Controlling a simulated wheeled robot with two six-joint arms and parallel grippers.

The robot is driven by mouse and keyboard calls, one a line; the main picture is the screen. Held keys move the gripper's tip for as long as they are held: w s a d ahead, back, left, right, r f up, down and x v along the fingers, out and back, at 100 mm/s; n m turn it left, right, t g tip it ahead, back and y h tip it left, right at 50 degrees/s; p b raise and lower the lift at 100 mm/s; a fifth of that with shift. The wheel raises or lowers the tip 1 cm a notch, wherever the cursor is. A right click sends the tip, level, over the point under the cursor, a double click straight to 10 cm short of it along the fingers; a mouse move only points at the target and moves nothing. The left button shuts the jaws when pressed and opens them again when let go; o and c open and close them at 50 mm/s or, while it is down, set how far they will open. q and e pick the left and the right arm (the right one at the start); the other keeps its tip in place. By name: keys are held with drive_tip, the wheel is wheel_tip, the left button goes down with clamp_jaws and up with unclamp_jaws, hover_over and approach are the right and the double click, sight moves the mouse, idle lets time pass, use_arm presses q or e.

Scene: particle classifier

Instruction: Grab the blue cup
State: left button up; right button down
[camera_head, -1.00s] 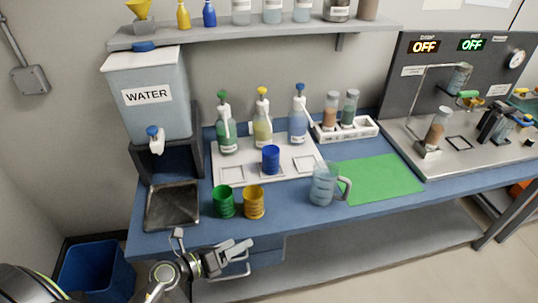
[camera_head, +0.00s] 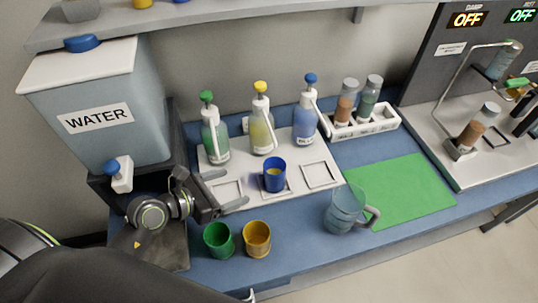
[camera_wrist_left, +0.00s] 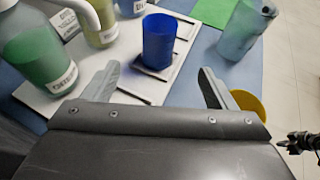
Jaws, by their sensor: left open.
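The blue cup (camera_head: 274,175) stands upright on the white tray (camera_head: 318,148), in front of the yellow-capped bottle, with its open top up. It also shows in the left wrist view (camera_wrist_left: 158,41), ahead of the jaws and apart from them. My left gripper (camera_head: 222,190) is to the left of the cup, level with it in the picture, with fingers pointing toward it. In the left wrist view the fingers (camera_wrist_left: 160,85) are spread apart with nothing between them.
A green cup (camera_head: 218,240) and a yellow cup (camera_head: 257,239) stand in front of the tray. Pump bottles (camera_head: 262,130) stand behind the blue cup. A clear jug (camera_head: 343,209) is at right, by the green mat (camera_head: 400,195). The water tank (camera_head: 95,100) is at left.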

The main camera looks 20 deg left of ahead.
use_arm(q)
drive_tip(key=p, duration=0.2)
approach(282, 165)
drive_tip(key=shift+w+d+f, duration=0.75)
drive_tip(key=shift+d+f, duration=0.15)
drive_tip(key=shift+f, duration=0.1)
drive_tip(key=shift+w+d+f, duration=0.2)
drive_tip(key=shift+w, duration=0.15)
drive_tip(key=shift+w+d+p, duration=0.25)
drive_tip(key=shift+w+p, duration=0.15)
drive_tip(key=shift+w, duration=0.15)
drive_tip(key=x, duration=0.3)
drive_tip(key=shift+w+r+p, duration=0.2)
drive_tip(key=shift+r+p, duration=0.05)
drive_tip(key=shift+p, duration=0.15)
drive_tip(key=shift+w+d+f, duration=0.25)
drive_tip(key=shift+w, duration=0.2)
use_arm(e)
drive_tip(key=s+r, duration=0.1)
drive_tip(key=s+d+r, duration=0.1)
drive_tip(key=r, duration=0.1)
drive_tip(key=shift+s+d+r, duration=0.25)
drive_tip(key=shift+s+d, duration=0.15)
